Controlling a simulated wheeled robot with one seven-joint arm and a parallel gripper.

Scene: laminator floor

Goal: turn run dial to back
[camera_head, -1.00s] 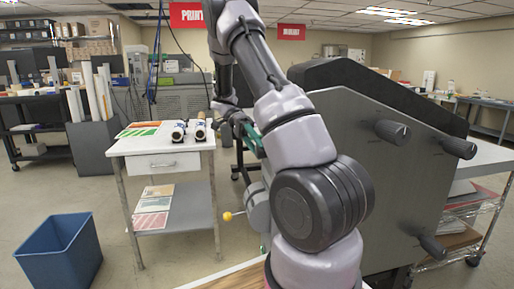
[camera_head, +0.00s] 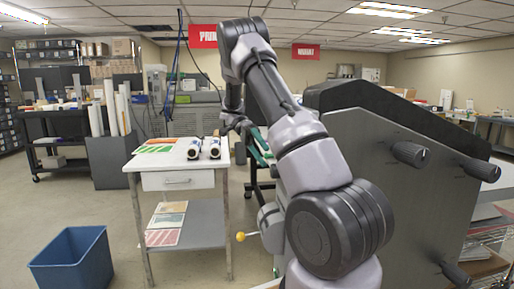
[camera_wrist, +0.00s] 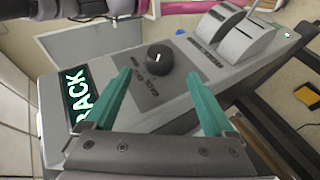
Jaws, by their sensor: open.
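The run dial (camera_wrist: 160,60) is a round black knob with a small white mark on a grey control panel in the wrist view. The small print beside it is too blurred to read. A dark display (camera_wrist: 76,97) on the panel's left shows bright letters that look like BACK. My gripper (camera_wrist: 159,75) is open, with its two teal fingers on either side of the dial, short of it in the picture. I see nothing between the fingers, and contact with the knob cannot be told. The head view shows my gripper (camera_head: 259,143) partly behind my arm; the dial is hidden there.
In the head view, a large grey machine side plate (camera_head: 400,205) with black knobs is close on the right. A white table (camera_head: 180,160) and a blue bin (camera_head: 72,262) stand left, with open floor between.

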